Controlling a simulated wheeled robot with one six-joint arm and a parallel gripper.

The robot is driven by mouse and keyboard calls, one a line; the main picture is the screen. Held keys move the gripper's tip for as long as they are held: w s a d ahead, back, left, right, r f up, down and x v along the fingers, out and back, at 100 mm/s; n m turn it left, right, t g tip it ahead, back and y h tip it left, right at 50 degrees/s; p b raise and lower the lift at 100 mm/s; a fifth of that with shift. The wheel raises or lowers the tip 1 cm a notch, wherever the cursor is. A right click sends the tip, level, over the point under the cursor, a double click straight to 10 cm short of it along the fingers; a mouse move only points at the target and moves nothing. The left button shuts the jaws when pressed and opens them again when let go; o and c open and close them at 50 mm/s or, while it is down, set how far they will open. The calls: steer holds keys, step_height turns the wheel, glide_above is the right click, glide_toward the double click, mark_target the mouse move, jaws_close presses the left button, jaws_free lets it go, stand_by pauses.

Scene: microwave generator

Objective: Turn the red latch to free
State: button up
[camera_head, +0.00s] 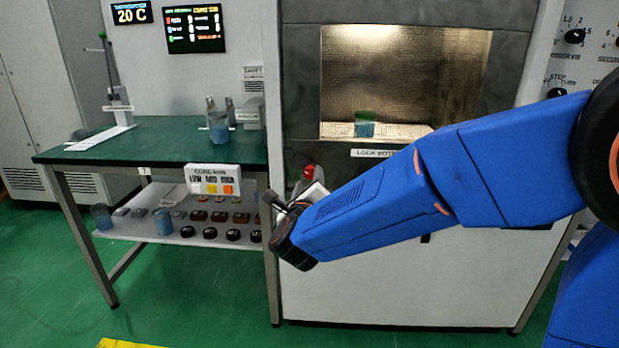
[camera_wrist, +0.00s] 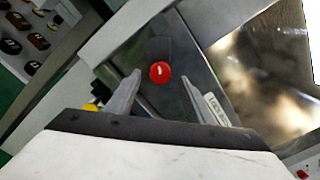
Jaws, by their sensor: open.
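The red latch (camera_wrist: 160,72) shows in the wrist view as a round red knob on the dark grey frame of the microwave unit. My gripper (camera_wrist: 158,92) is open, and the knob appears between its two fingertips, with no contact visible. In the head view a small red part (camera_head: 308,172) shows just above my gripper (camera_head: 292,197), at the left edge of the cabinet. The fingers are partly hidden by the arm there. I cannot tell the latch's turned position.
The lit cavity (camera_head: 400,80) holds a container with blue contents (camera_head: 364,124). A green-topped table (camera_head: 165,138) stands left, with a button box (camera_head: 213,180) at its front edge and several dark pieces on the shelf below. My blue arm crosses the cabinet front.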

mark_target(310, 175)
steer(key=shift+w, duration=1.55)
steer(key=c, duration=1)
steer(key=shift+c, duration=0.2)
